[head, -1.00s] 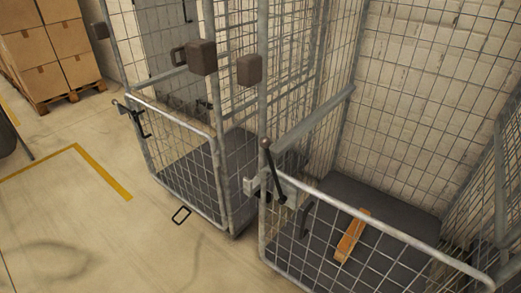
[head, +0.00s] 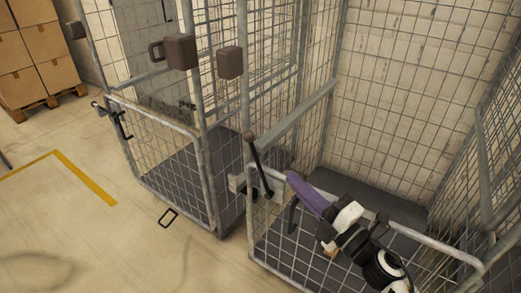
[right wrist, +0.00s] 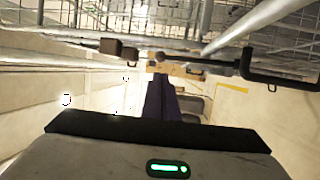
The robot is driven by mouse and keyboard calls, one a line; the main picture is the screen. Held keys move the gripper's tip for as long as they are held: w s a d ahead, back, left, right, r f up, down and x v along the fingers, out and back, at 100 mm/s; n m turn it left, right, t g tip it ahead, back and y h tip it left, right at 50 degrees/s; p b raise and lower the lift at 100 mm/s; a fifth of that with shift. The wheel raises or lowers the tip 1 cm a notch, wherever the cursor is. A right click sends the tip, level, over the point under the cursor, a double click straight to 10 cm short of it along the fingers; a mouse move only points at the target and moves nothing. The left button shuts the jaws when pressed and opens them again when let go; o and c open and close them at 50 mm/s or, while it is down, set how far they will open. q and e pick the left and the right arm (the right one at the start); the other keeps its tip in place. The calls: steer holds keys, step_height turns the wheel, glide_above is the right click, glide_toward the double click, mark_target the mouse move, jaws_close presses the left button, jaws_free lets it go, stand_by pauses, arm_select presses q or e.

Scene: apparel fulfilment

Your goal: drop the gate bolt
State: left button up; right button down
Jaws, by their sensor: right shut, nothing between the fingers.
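The gate bolt (head: 259,166) is a dark rod with a round knob, tilted at the left post of the right cage's front gate. The pale gate (head: 420,238) has a grey top rail and wire mesh. My right gripper (head: 291,178) has purple fingers shut and empty, pointing up-left just right of the bolt, apart from it in the head view. In the right wrist view the fingers (right wrist: 160,82) point toward the dark rod (right wrist: 205,62), whose knob shows just beyond the tips; contact cannot be told. My left gripper is not in view.
A second wire cage (head: 165,150) stands to the left with its own gate and dark latch (head: 122,122). A black loop (head: 168,218) lies low in front of it. Boxes on a pallet (head: 35,60) stand at the far left.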

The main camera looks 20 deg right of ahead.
mark_target(252, 140)
steer(key=p+x, duration=0.1)
steer(key=x, duration=1.3)
steer(key=shift+f, duration=0.1)
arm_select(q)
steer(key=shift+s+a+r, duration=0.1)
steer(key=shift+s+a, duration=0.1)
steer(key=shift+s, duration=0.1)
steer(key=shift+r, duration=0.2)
arm_select(e)
steer(key=shift+w, duration=0.1)
